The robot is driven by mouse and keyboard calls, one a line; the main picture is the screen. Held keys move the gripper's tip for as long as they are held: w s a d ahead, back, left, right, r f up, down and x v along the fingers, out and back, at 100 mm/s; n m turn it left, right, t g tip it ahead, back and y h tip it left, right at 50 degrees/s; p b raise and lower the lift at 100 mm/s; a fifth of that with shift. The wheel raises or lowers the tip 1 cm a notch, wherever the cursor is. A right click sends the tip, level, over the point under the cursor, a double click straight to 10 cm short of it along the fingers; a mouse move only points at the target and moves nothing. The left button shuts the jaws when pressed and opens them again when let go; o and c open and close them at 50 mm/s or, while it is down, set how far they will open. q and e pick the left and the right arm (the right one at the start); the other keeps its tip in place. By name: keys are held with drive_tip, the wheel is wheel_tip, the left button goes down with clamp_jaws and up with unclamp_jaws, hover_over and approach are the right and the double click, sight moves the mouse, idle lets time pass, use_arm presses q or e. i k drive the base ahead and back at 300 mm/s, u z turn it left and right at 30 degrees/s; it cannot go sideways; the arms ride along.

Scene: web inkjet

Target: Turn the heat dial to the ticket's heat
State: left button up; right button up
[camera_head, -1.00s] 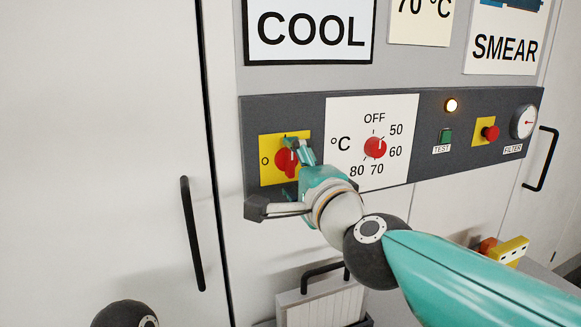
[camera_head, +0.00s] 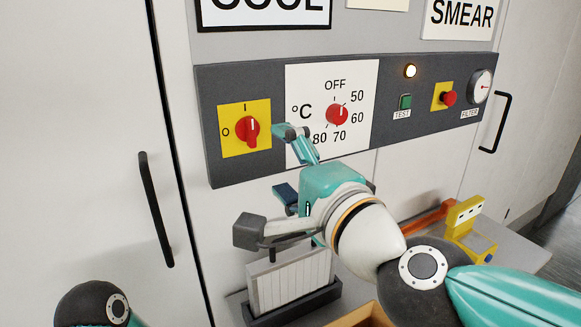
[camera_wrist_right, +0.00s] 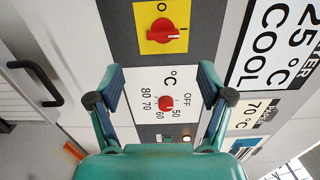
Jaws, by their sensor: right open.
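The red heat dial (camera_head: 337,115) sits on a white plate marked OFF, 50, 60, 70, 80 and °C. Its white mark points up, slightly right, near OFF. In the right wrist view the dial (camera_wrist_right: 166,103) appears between the finger lines, beyond them. My right gripper (camera_head: 288,162) is open and empty, in front of the panel, below and left of the dial; one finger overlaps the plate's lower left corner. The ticket card (camera_wrist_right: 262,112) reads 70 °C in the right wrist view; only its lower edge (camera_head: 378,4) shows in the head view. My left gripper is out of view.
A red rotary switch (camera_head: 248,130) on a yellow plate points to I. An amber lamp (camera_head: 410,71) is lit. A black door handle (camera_head: 155,210) stands left.

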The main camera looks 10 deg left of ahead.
sight(336, 114)
drive_tip(key=k, duration=1)
